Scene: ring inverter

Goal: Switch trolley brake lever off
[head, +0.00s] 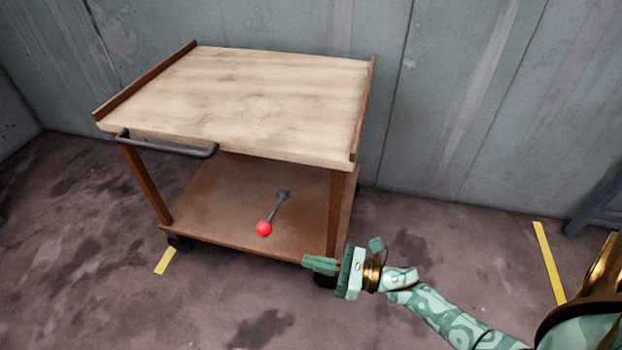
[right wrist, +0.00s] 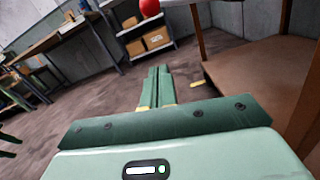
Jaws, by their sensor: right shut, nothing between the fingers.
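The trolley (head: 250,90) stands against the wall, with a pale wooden top, brown posts and a brown lower shelf (head: 205,195). Its brake lever (head: 278,205) is a grey rod rising from the lower shelf, with a red ball knob (head: 264,229) at its near end. My right gripper (head: 308,263) is shut and empty, to the right of and a little lower than the knob in the head view, apart from it. My left gripper is not in view.
A dark handle bar (head: 170,147) juts from the trolley's front left. A brown post (head: 335,212) stands right of the lever, near my right gripper. The right wrist view shows a workbench (right wrist: 45,45) and a rack with cardboard boxes (right wrist: 157,38). Floor in front is clear.

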